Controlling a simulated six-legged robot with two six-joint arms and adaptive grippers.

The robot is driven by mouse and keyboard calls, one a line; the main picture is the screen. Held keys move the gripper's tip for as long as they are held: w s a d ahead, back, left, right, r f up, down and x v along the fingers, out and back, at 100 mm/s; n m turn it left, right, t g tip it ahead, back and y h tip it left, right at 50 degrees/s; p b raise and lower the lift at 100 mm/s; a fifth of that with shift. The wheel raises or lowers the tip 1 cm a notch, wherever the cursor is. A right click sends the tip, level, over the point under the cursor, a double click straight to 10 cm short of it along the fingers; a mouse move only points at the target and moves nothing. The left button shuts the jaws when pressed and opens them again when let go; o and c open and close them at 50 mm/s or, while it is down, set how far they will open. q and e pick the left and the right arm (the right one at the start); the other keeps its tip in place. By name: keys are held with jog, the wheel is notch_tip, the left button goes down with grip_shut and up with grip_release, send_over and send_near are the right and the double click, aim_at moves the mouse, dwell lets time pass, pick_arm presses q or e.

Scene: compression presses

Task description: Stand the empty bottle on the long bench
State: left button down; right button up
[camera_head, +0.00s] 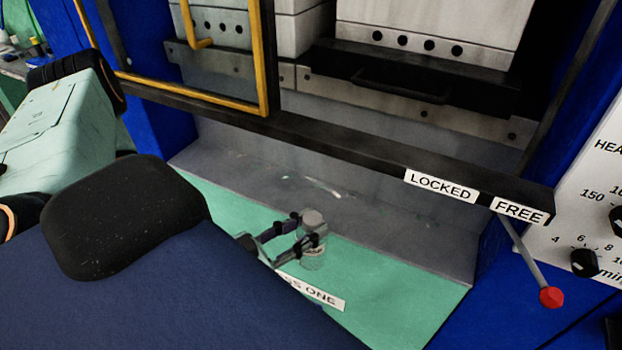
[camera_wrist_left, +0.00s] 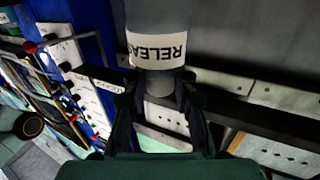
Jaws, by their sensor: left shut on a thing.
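A small bottle (camera_head: 313,259) with a grey cap looks upright in the head view, above the green surface at the foot of the press. My left gripper (camera_head: 307,230) is shut on it near its top. In the left wrist view the bottle (camera_wrist_left: 157,48) has a white label reading RELEASE, upside down. The fingers (camera_wrist_left: 160,98) lie either side of its narrower grey end. I cannot tell whether it touches the surface or is empty. The long bench cannot be identified for sure. My right gripper is not in view.
A dark bar with LOCKED (camera_head: 440,186) and FREE (camera_head: 519,211) labels crosses the press front. A red-knobbed lever (camera_head: 551,297) and dial panel (camera_head: 585,225) stand at right. A partly hidden sign (camera_head: 315,291) ending in "SS ONE" lies by the bottle. A yellow frame (camera_head: 190,92) is upper left.

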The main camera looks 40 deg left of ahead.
pick_arm(q)
jog(key=shift+s+d, duration=0.2)
jog(key=shift+s, duration=0.2)
